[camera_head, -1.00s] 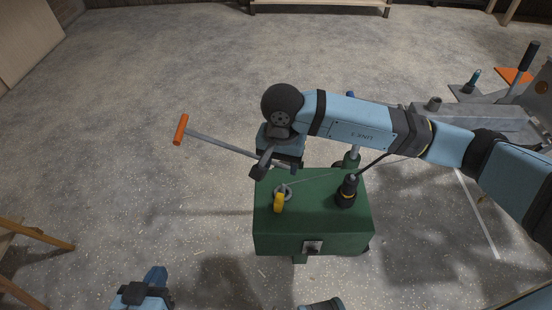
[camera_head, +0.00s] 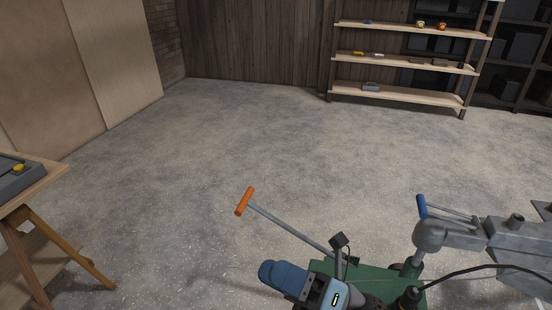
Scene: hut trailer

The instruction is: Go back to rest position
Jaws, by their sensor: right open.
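My right gripper (camera_head: 343,250) is low in the head view, above the green box (camera_head: 385,285) of the cart. It is open, and I see nothing held in it. My blue and black right wrist (camera_head: 320,292) comes up from the bottom edge and covers much of the green box. My left gripper is out of view.
The cart's orange T-handle (camera_head: 245,201) reaches up to the left. A grey metal trailer coupling (camera_head: 455,235) with a blue handle stands at the right. A wooden trestle table (camera_head: 40,190) is at the left, and a shelf (camera_head: 400,97) at the back. The middle floor is clear.

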